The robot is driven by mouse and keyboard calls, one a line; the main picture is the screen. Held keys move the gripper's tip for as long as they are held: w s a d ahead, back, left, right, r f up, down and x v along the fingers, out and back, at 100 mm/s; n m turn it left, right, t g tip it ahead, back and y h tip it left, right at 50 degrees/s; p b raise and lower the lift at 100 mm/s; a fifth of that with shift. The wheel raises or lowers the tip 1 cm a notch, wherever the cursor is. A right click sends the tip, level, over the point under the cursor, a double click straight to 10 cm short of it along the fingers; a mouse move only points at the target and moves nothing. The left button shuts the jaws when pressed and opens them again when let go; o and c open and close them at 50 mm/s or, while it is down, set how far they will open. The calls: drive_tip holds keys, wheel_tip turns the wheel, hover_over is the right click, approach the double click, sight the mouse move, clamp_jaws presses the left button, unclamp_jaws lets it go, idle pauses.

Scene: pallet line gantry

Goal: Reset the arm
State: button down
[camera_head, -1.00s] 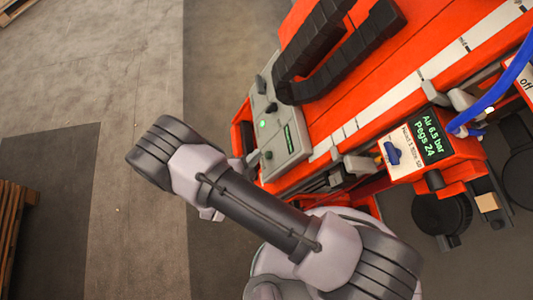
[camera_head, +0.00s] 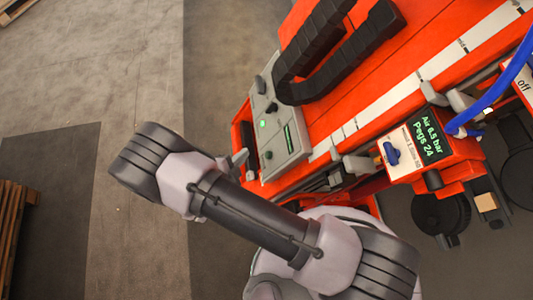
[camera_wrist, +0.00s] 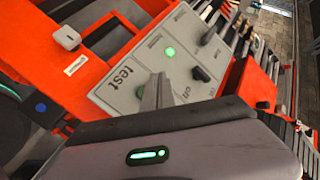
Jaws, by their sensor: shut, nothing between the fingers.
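My gripper (camera_wrist: 158,92) is shut with nothing between its fingers. In the wrist view its grey fingertips stand in front of the grey control panel (camera_wrist: 130,80), which has a "test" label, a lit green light (camera_wrist: 170,52) and dark switches. I cannot tell whether the tips touch the panel. My arm crosses the lower middle of that view, bent at the elbow.
The orange machine (camera_head: 400,85) fills the upper right, with a black cable chain (camera_head: 325,60) on top. A display (camera_head: 430,130) reads "Air 6.5 bar, Pegs 24", beside a blue knob (camera_head: 391,152) and a blue hose (camera_head: 500,85). Pallets (camera_head: 15,220) stand at left. Floor between is clear.

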drive_tip(key=d+r+m+g+h, duration=0.1)
drive_tip(key=d+r+m+g, duration=0.2)
drive_tip(key=d+r+m, duration=0.5)
drive_tip(key=d+r+m+g, duration=0.35)
drive_tip(key=r+m, duration=0.55)
drive_tip(key=m, duration=0.3)
drive_tip(key=d+r+m+g+h, duration=0.1)
drive_tip(key=d+r+m+g, duration=0.2)
drive_tip(key=d+r+m, duration=0.5)
drive_tip(key=s+r+m+t+y, duration=0.2)
drive_tip(key=r+m, duration=0.6)
drive_tip(key=m, duration=0.8)
drive_tip(key=s+d+r+m+t+y, duration=0.1)
drive_tip(key=s+r+m+y, duration=0.6)
drive_tip(key=m, duration=0.8)
drive_tip(key=shift+s+d+r+m+t, duration=0.25)
drive_tip(key=shift+s+r+m+t, duration=0.15)
drive_tip(key=shift+s+r, duration=0.5)
drive_tip(key=shift+s+f, duration=0.1)
